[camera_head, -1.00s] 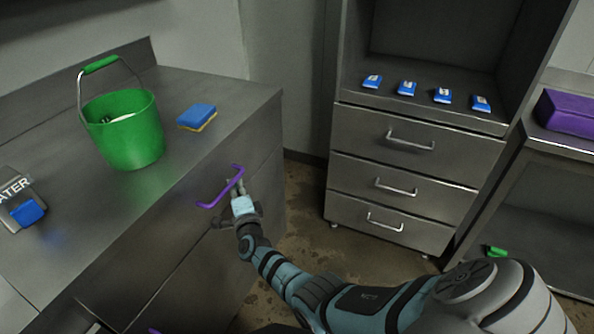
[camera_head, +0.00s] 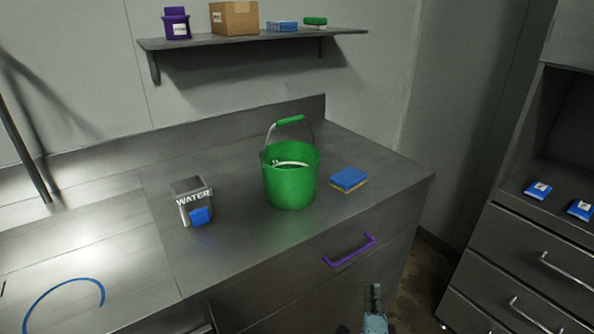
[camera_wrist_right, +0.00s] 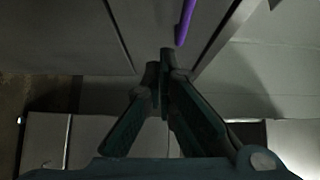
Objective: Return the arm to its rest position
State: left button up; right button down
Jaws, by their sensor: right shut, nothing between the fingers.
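My right gripper (camera_head: 373,290) shows at the bottom of the head view, in front of the counter and below the purple drawer handle (camera_head: 350,251). Its fingers are together and hold nothing. In the right wrist view the gripper (camera_wrist_right: 165,58) is shut, with its fingertips meeting near the centre. The purple handle (camera_wrist_right: 186,20) is at the top of that view, apart from the fingertips. Most of the right arm is out of the head view. My left gripper is in neither view.
A green bucket (camera_head: 291,186), a blue and yellow sponge (camera_head: 349,178) and a grey WATER container (camera_head: 190,190) stand on the steel counter (camera_head: 240,250). A wall shelf (camera_head: 250,39) holds several items. A drawer cabinet (camera_head: 520,255) stands at right, across a floor gap.

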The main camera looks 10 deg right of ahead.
jog(key=s+a+f+n+g+y, duration=0.4)
jog(key=s+a+n+g+y, duration=0.3)
jog(key=s+n, duration=0.6)
jog(key=s+d+r+n+g+h, duration=0.1)
jog(key=s+d+n+g+h, duration=0.15)
jog(key=s+n, duration=0.45)
jog(key=s+d+r+n+g+h, duration=0.15)
jog(key=s+d+g, duration=0.25)
jog(key=s, duration=0.8)
notch_tip(320, 180, down, 20)
jog(key=s+d+r+g+y+p, duration=0.1)
jog(key=d+g+p, duration=0.1)
jog(key=p, duration=0.1)
jog(key=s+f+p, duration=0.1)
jog(key=s+f, duration=0.9)
jog(key=s, duration=0.3)
jog(key=shift+s+g, duration=0.35)
jog(key=shift+s, duration=0.05)
